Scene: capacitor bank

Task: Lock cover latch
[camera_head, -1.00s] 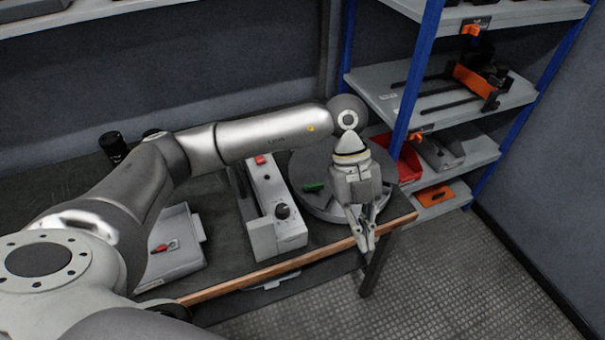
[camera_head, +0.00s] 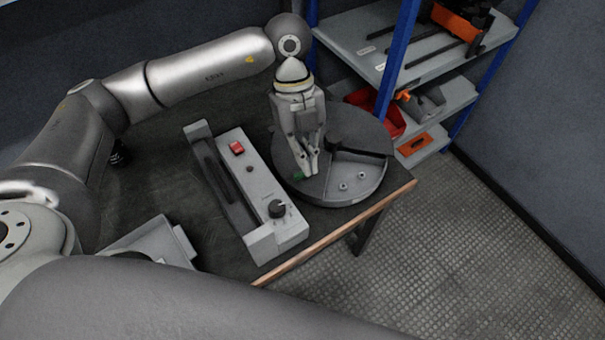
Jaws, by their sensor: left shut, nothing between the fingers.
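A round grey disc (camera_head: 345,190) lies on the dark table. A long black bar (camera_head: 358,149) lies across its right part, and two small bolt-like round parts (camera_head: 352,181) show near its front. I cannot tell for sure which part is the cover latch. My left gripper (camera_head: 309,170) points down over the left part of the disc, shut and empty. A small green part (camera_head: 298,176) shows right beside its fingertips; I cannot tell whether they touch. The gripper hides some of the disc behind it. My right gripper is out of view.
A grey device (camera_head: 262,190) with a red switch (camera_head: 237,147) and a black knob (camera_head: 277,208) stands left of the disc. The table's wooden front edge (camera_head: 340,234) is close. A blue-framed shelf (camera_head: 350,40) with a red bin (camera_head: 385,118) stands behind right.

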